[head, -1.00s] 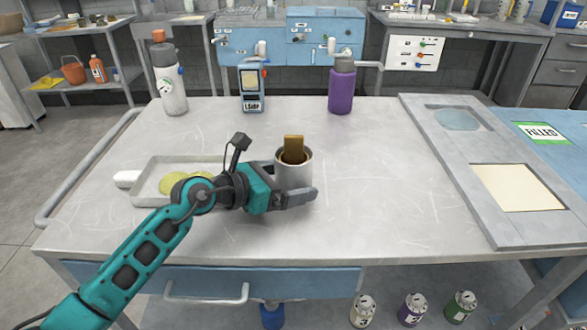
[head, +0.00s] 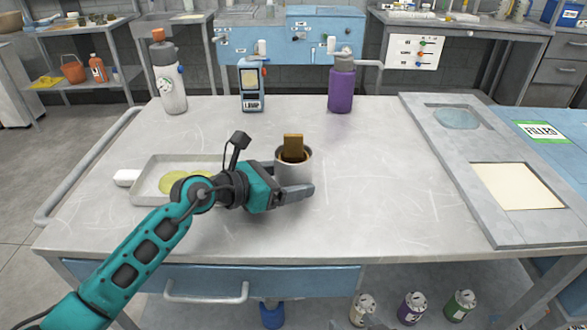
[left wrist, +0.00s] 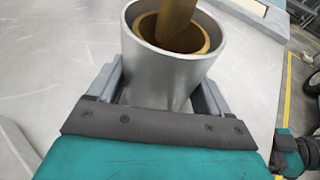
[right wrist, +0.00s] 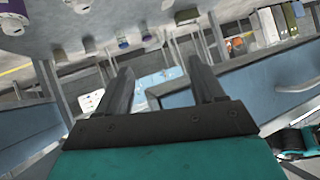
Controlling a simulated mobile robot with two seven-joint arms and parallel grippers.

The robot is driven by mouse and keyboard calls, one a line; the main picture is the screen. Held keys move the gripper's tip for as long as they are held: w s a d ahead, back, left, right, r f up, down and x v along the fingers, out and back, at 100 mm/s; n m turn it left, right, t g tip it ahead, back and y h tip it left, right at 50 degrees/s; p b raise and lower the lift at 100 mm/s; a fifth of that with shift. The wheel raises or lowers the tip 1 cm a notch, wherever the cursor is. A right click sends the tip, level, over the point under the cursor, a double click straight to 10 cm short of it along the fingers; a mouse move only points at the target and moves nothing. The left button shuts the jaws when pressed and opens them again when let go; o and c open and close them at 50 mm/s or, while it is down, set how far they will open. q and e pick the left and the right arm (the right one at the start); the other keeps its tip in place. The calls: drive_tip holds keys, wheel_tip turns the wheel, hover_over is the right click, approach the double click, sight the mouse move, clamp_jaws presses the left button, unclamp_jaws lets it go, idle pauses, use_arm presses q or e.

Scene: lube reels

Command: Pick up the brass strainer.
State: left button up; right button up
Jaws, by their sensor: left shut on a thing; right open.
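The brass strainer (head: 293,147) stands inside a grey metal cup (head: 294,172), with its flat brass handle sticking up above the rim. In the left wrist view its brass ring and handle (left wrist: 178,25) show inside the cup. My left gripper (head: 290,192) is shut around the outside of the cup, not on the strainer. The cup is upright at the table's middle; I cannot tell whether it is lifted. My right gripper (right wrist: 161,75) shows open and empty in the right wrist view, away from the strainer.
A shallow tray (head: 146,180) with yellow-green discs lies left of the cup. A raised grey panel (head: 455,165) bounds the right. The table right of the cup is clear.

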drive_tip(key=s+a+r+g+y, duration=0.15)
drive_tip(key=a+g+y, duration=0.45)
drive_tip(key=a, duration=1.3)
drive_tip(key=w+d+r+m+h, duration=0.15)
drive_tip(key=w+r, duration=0.25)
drive_tip(key=r, duration=0.6)
drive_tip(key=w+r+g+h, duration=0.15)
drive_tip(key=w+r, duration=0.25)
drive_tip(key=r, duration=0.6)
drive_tip(key=w+r+m+h, duration=0.15)
drive_tip(key=w+r, duration=0.25)
drive_tip(key=r, duration=0.7)
drive_tip(key=n+t+h, duration=0.1)
drive_tip(key=t+h, duration=0.2)
drive_tip(key=h, duration=0.3)
approach(294, 135)
drive_tip(key=x, duration=0.5)
drive_tip(key=shift+w+a, duration=0.1)
drive_tip(key=shift+a, duration=0.2)
drive_tip(key=x, duration=0.5)
drive_tip(key=shift+d+f, duration=0.25)
drive_tip(key=shift+f, duration=0.05)
